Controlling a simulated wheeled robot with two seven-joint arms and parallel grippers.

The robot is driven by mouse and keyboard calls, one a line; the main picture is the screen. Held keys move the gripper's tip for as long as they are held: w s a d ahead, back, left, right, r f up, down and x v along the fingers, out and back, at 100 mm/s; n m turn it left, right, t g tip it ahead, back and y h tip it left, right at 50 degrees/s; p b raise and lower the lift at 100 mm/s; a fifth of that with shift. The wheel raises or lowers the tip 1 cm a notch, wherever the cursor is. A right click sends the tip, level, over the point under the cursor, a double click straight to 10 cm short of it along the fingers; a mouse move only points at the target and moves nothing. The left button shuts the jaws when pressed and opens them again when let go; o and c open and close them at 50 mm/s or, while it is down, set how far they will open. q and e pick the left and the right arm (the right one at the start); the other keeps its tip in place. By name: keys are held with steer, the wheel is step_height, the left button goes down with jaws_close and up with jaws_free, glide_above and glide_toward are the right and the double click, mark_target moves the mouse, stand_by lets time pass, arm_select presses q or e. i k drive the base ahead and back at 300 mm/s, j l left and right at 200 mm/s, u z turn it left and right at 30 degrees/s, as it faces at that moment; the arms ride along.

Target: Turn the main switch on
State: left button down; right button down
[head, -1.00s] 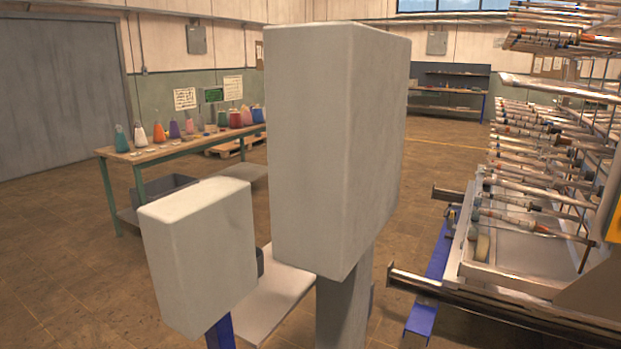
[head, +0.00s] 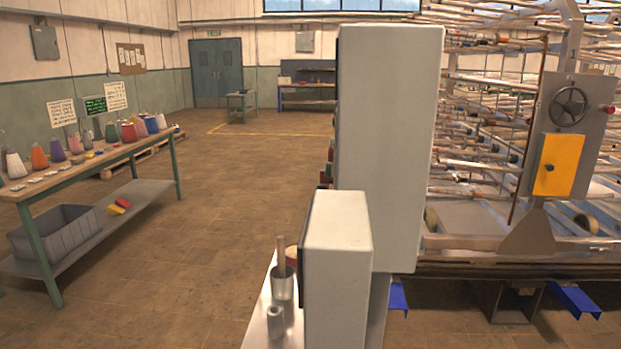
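Neither of my grippers is in view. I cannot make out a main switch for certain. A tall grey-white cabinet (head: 390,150) stands in the middle of the head view, seen from its side. Small red and green knobs or buttons (head: 327,165) stick out along its left edge, seen edge-on, and the face that carries them is hidden. A smaller grey-white box (head: 340,270) stands in front of it, its dark left face almost edge-on.
A small shelf (head: 258,320) with metal cups sits left of the smaller box. A machine with a yellow box (head: 558,165) and handwheel (head: 569,106) fills the right. A workbench (head: 90,166) with coloured cones stands at left. The floor (head: 215,230) between is clear.

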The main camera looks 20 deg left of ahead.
mark_target(323, 180)
steer(key=j+z, duration=0.15)
steer(key=j, duration=1.4)
